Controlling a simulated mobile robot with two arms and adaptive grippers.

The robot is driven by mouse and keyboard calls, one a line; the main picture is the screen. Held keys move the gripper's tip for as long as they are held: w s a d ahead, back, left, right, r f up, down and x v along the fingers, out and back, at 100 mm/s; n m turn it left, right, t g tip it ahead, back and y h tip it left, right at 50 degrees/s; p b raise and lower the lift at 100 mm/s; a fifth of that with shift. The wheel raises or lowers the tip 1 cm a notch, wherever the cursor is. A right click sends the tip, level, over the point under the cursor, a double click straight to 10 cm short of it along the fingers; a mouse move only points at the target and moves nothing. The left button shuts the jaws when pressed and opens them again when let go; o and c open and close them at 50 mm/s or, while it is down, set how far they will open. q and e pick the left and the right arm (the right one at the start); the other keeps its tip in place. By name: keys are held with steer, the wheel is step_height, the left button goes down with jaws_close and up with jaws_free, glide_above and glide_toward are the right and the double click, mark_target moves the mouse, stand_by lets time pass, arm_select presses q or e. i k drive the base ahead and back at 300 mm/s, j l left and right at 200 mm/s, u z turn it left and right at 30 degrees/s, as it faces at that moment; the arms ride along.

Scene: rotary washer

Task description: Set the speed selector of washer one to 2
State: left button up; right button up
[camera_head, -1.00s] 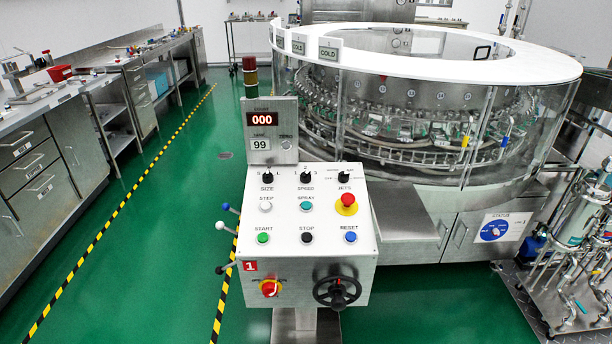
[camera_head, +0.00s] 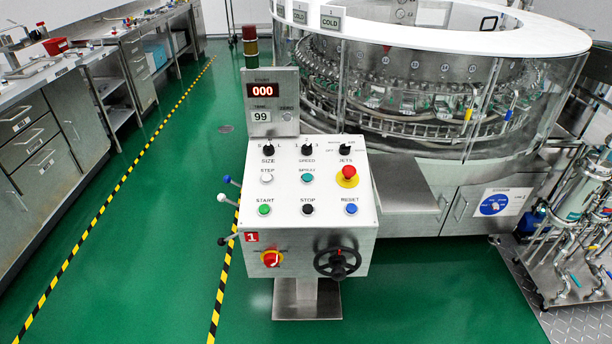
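The speed selector (camera_head: 307,150) is a small black knob, the middle one of the three in the top row of the white control panel (camera_head: 285,190). The label SPEED is below it and small markings are around it. Its exact pointer setting is too small to tell. The size knob (camera_head: 268,150) is on its left and the jets knob (camera_head: 346,149) on its right. A red plate (camera_head: 252,237) with a 1 marks the panel's front. Neither of my grippers is in view.
A red emergency button (camera_head: 348,174) stands up at the panel's right. Levers (camera_head: 229,199) stick out on the left, and a black handwheel (camera_head: 337,263) in front. The round washer (camera_head: 430,100) is behind. Green floor (camera_head: 130,260) is clear at left.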

mark_target(307, 150)
steer(key=i+j+z, duration=0.2)
steer(key=i+j, duration=0.2)
steer(key=i+j+z, duration=0.15)
steer(key=i+j, duration=0.2)
steer(key=j, duration=0.15)
steer(key=i+j+z, duration=0.2)
steer(key=i+j, duration=0.15)
steer(key=j, duration=0.15)
